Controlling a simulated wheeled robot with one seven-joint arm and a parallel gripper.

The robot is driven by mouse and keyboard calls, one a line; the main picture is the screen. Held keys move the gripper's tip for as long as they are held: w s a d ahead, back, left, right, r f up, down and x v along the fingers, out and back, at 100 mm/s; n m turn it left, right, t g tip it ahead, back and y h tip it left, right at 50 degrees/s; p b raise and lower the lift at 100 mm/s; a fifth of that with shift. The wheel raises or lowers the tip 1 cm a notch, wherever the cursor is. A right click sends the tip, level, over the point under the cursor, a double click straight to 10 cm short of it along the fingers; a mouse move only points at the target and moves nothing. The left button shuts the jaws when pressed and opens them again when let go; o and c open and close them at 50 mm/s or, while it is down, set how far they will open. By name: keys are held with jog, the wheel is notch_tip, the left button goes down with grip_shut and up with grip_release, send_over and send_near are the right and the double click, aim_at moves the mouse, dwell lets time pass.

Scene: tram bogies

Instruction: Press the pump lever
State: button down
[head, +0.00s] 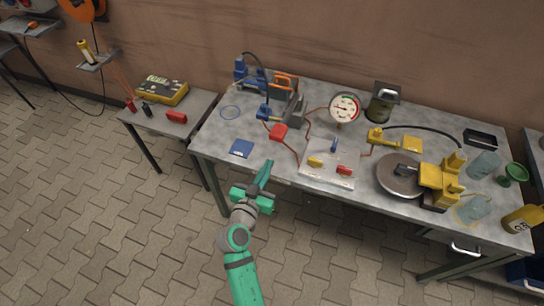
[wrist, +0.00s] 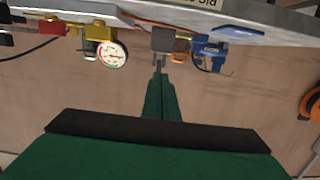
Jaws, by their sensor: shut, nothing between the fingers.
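My gripper (head: 266,170) is green and shut, with nothing between its fingers. It is in front of the near left edge of the workbench (head: 215,140), apart from everything on it. In the wrist view the shut fingertips (wrist: 159,66) point at the bench, which appears upside down at the top. I cannot tell for sure which part is the pump lever. A yellow block assembly (head: 440,180) stands at the right beside a round grey disc (head: 400,174).
A dial gauge (head: 344,107) stands behind a pale plate (head: 330,165) with blue, yellow and red handles. Blue fittings and a grey block (head: 288,110) are at the back left. A blue square (head: 241,148) lies near the front edge. The floor left of my arm is clear.

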jog(key=v, duration=0.3)
jog(key=shift+s+a+f, duration=0.1)
jog(key=shift+a+f, duration=0.1)
jog(key=shift+a, duration=0.05)
dwell(1.0)
jog(key=w+d+r+g+y, duration=0.1)
jog(key=w+r+g, duration=0.2)
jog(key=r, duration=1.3)
jog(key=shift+w, duration=0.2)
jog(key=shift+w+d, duration=0.1)
